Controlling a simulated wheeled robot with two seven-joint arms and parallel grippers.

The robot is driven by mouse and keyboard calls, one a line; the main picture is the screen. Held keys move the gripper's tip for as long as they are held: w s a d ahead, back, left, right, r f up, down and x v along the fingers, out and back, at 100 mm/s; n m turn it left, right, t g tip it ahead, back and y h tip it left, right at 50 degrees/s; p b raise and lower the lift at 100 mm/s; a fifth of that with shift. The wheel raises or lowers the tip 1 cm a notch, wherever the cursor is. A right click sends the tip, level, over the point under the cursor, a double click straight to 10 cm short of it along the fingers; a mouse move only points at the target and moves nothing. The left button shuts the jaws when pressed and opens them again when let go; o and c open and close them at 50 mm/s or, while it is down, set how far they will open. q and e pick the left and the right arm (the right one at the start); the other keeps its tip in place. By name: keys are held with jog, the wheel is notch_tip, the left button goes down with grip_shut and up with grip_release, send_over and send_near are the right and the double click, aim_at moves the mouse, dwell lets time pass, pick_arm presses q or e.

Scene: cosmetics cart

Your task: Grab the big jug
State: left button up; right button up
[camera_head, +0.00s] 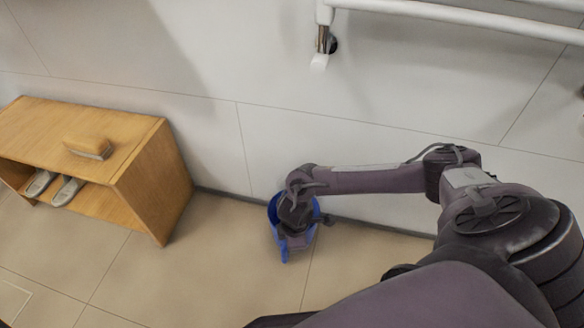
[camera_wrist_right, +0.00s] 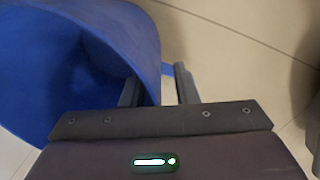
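The big jug (camera_head: 283,250) is blue and stands on the tiled floor near the wall, partly hidden behind my right arm's wrist. In the right wrist view the jug (camera_wrist_right: 100,45) fills the left side, its open mouth facing the camera. My right gripper (camera_wrist_right: 157,85) is open, with its two fingers apart. The left finger overlaps the jug's inside and the right finger is outside its wall, beside a small blue part that may be the handle. Whether either finger touches the jug cannot be told. My left gripper is not in view.
A wooden bench (camera_head: 150,185) stands left of the jug, with a brush (camera_head: 88,147) on top and grey slippers (camera_head: 66,190) inside. A white wall rail (camera_head: 450,15) is at the upper right. The floor between bench and jug is clear.

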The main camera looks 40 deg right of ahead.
grip_shut()
jog(key=shift+r, duration=0.15)
